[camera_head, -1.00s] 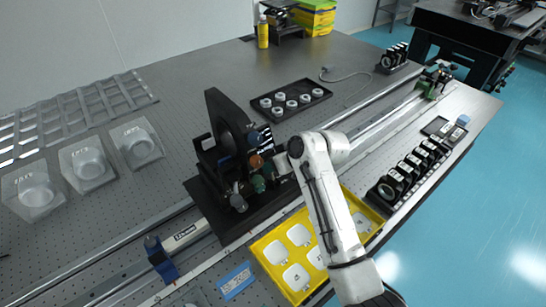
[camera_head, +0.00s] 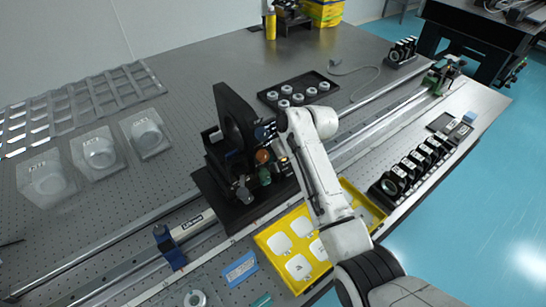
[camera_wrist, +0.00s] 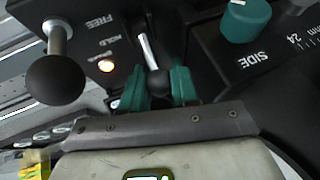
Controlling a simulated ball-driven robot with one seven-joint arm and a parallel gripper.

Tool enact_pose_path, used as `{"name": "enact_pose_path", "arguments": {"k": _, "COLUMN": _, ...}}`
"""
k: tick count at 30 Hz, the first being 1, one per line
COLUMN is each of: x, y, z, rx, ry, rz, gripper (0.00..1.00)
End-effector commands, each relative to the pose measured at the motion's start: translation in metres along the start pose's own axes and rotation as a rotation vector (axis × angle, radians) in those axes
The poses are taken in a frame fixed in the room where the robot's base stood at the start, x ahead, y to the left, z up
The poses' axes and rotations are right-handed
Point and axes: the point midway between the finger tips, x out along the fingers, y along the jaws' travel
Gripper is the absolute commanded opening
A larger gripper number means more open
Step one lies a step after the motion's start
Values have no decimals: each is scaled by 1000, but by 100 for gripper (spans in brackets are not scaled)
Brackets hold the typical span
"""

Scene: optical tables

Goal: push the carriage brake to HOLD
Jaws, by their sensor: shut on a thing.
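In the wrist view my gripper (camera_wrist: 160,86) has its two green fingers shut around a short metal lever with a dark ball end (camera_wrist: 149,50). The words FREE and HOLD are printed on the black panel (camera_wrist: 118,22) to its left, with a small lit lamp (camera_wrist: 106,66) below HOLD. Another metal rod with a larger black ball (camera_wrist: 56,78) stands further left. I cannot tell for certain which lever the labels belong to. In the head view the black carriage (camera_head: 232,208) sits on the rail; my arm reaches over its right side and hides the fingers.
A teal knob marked SIDE (camera_wrist: 246,18) is close on the right in the wrist view. In the head view a yellow tray (camera_head: 272,233) lies in front of the carriage, a black tray of white rings (camera_head: 310,98) behind it, and a row of black mounts (camera_head: 412,167) to the right.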

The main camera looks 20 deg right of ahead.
Motion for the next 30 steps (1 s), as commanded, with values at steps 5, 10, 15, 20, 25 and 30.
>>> {"name": "enact_pose_path", "arguments": {"k": 5, "x": 0, "y": 0, "z": -1, "rx": -1, "ry": 5, "rz": 2, "gripper": 38}}
{"name": "enact_pose_path", "arguments": {"k": 10, "x": 0, "y": 0, "z": -1, "rx": -1, "ry": 3, "rz": 1, "gripper": 38}}
{"name": "enact_pose_path", "arguments": {"k": 15, "x": 0, "y": 0, "z": 0, "rx": -1, "ry": 2, "rz": 0, "gripper": 38}}
{"name": "enact_pose_path", "arguments": {"k": 20, "x": 0, "y": 0, "z": 1, "rx": -3, "ry": 12, "rz": -1, "gripper": 38}}
{"name": "enact_pose_path", "arguments": {"k": 25, "x": -1, "y": 0, "z": 5, "rx": -19, "ry": 76, "rz": -5, "gripper": 38}}
{"name": "enact_pose_path", "arguments": {"k": 30, "x": -5, "y": -1, "z": 11, "rx": -54, "ry": 201, "rz": -14, "gripper": 38}}
